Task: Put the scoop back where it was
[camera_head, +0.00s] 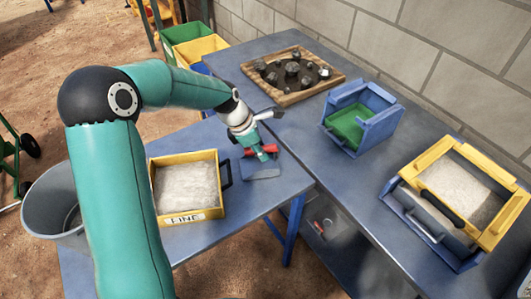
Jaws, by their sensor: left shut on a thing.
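My left gripper (262,153) is shut on the scoop (260,170), by its red handle. The scoop's grey-blue pan is low over or on the blue table (290,187), right of the yellow box marked FINE. I cannot tell whether the pan touches the table. The fingers hide part of the handle. My right gripper does not show.
The yellow FINE box (217,211) holds pale powder. A grey bucket (38,210) stands at left. A wooden tray of dark rocks (247,70), a blue holder with a green inside (384,135) and a yellow-framed box of powder (429,158) stand on the back table.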

